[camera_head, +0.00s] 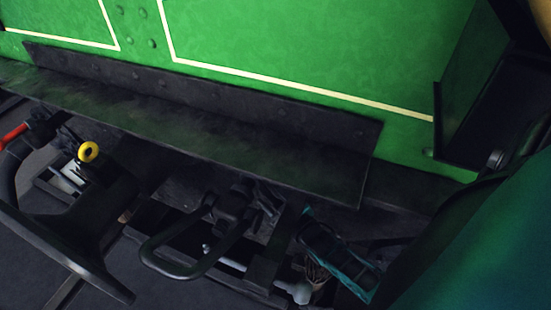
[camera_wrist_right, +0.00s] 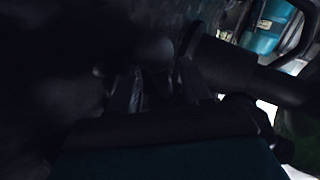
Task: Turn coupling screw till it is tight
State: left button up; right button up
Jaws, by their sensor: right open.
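The coupling screw (camera_head: 228,208) hangs below the tram's black step plate, partly in shadow, with a black loop-shaped link (camera_head: 165,262) in front of it. A pale bar with a rounded knob (camera_head: 299,292) at its right end runs below the screw. My right gripper (camera_head: 318,268), with a teal housing, is close beside the knob; contact cannot be made out. In the dark right wrist view the gripper's fingers (camera_wrist_right: 158,88) stand apart, with a dim rounded shape (camera_wrist_right: 155,52) just beyond them. My left gripper is not in view.
The green tram wall (camera_head: 300,50) rises behind the long black step plate (camera_head: 210,130), which overhangs the coupling. A black curved hose (camera_head: 60,250) and a yellow ring-shaped part (camera_head: 88,152) are at the left. A red handle (camera_head: 13,136) shows at the left edge.

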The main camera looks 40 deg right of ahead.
jog(key=s+r+p, duration=0.1)
jog(key=s+r, duration=0.1)
jog(key=s, duration=1)
jog(key=shift+s, duration=0.4)
jog(key=shift+c, duration=0.3)
